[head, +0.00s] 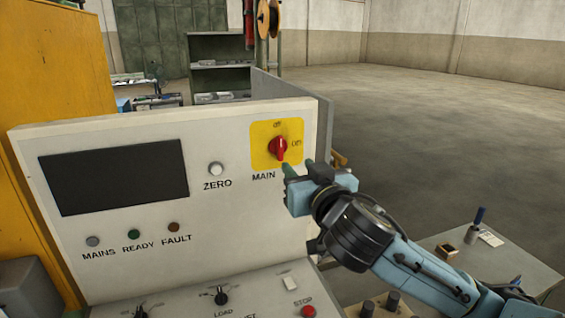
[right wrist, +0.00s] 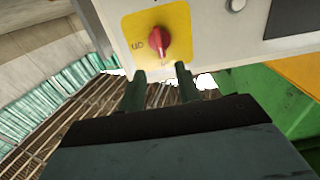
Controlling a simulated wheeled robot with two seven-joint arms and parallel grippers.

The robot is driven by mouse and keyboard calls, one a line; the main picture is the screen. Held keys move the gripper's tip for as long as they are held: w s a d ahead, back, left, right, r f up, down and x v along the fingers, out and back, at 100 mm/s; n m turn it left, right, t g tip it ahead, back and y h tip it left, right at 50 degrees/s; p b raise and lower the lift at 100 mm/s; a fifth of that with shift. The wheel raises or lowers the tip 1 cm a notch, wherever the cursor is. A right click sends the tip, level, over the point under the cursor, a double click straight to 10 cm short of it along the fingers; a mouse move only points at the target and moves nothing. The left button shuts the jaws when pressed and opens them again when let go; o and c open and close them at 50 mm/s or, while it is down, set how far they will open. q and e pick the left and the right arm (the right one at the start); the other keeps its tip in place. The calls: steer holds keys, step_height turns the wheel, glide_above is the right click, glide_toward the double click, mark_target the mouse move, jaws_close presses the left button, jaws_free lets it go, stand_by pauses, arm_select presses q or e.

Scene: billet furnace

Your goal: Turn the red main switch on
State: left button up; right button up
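The red main switch (head: 278,147) is a knob on a yellow square plate (head: 262,130) at the upper right of the pale control panel. Its grip stands roughly upright in the head view. Small lettering sits above and right of it, hard to read. My right gripper (head: 298,168) is just below and right of the knob, its fingers pointing toward the plate. In the right wrist view the red switch (right wrist: 153,44) is ahead of the two green fingertips (right wrist: 161,74), which are apart with nothing between them. No contact is visible. My left gripper is out of view.
The panel has a dark screen (head: 114,177), a white ZERO button (head: 216,169), small lamps below and a red STOP button (head: 308,311) on the sloped desk. A side table (head: 500,260) with small items stands at the right. The floor behind is clear.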

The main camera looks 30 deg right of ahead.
mark_target(281, 147)
steer(key=p+x, duration=0.2)
steer(key=x, duration=0.7)
steer(key=shift+w+r, duration=0.1)
steer(key=shift+w, duration=0.25)
steer(key=shift+w+d+p, duration=0.15)
steer(key=shift+w+p, duration=0.15)
steer(key=shift+w, duration=0.3)
steer(key=shift+c, duration=0.3)
jaws_close()
